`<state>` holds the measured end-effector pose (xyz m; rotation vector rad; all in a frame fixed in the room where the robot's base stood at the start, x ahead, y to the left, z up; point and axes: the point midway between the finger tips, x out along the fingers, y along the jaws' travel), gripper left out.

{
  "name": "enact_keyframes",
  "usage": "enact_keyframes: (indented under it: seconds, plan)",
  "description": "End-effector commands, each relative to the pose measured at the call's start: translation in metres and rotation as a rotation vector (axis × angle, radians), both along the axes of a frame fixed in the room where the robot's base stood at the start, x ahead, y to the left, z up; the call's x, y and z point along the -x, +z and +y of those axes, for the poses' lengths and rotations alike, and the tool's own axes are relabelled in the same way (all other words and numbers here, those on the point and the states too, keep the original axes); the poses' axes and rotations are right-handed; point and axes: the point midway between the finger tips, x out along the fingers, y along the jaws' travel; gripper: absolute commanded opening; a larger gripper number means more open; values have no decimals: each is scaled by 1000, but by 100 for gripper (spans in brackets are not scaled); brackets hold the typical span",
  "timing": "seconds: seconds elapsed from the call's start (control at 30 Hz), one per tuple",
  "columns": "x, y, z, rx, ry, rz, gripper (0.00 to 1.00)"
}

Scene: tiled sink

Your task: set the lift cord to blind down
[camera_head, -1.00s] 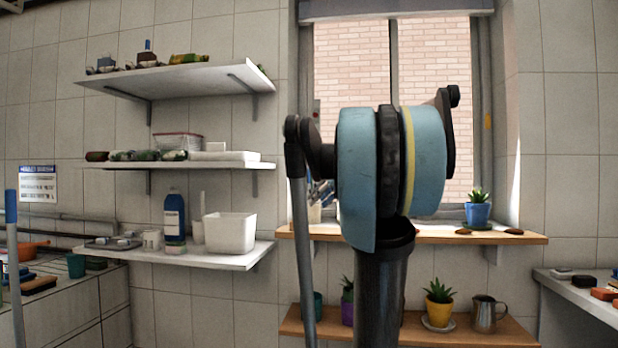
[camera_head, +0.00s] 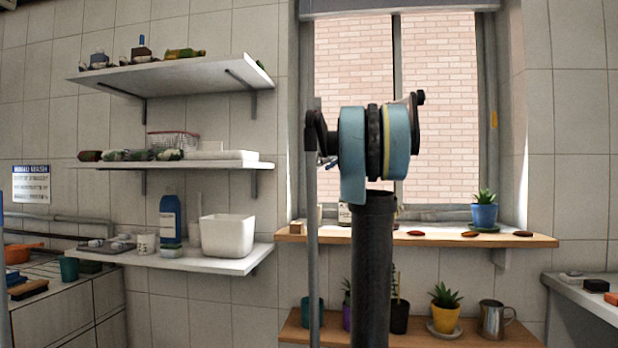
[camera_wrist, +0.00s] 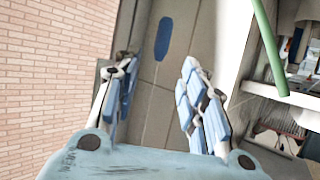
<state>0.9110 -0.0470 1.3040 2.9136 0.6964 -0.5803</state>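A grey blind headrail (camera_head: 400,8) runs across the top of the window, and bare brick shows through the glass below it. I cannot clearly make out a lift cord in either view. A blue oval (camera_wrist: 165,38) shows against the grey surface beside the window in the wrist view; I cannot tell what it is. My gripper (camera_wrist: 158,98) is open, its two blue-padded fingers apart with nothing between them. In the head view my arm stands in front of the window's left side and mostly hides the gripper.
A wooden sill (camera_head: 420,236) holds a blue plant pot (camera_head: 484,214). A lower wooden shelf holds a yellow pot (camera_head: 446,319) and a metal jug (camera_head: 492,320). White shelves (camera_head: 170,72) with several items stand left. A green rod (camera_wrist: 268,45) crosses the wrist view's upper right.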

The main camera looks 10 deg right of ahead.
Motion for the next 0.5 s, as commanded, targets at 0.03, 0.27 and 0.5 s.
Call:
enact_keyframes:
  seconds: [0.03, 0.27, 0.5]
  plan:
    - [-8, -4, 5, 0, 2, 0, 39]
    - [-41, -20, 22, 0, 2, 0, 39]
    - [-70, -33, 36, 1, 1, 1, 39]
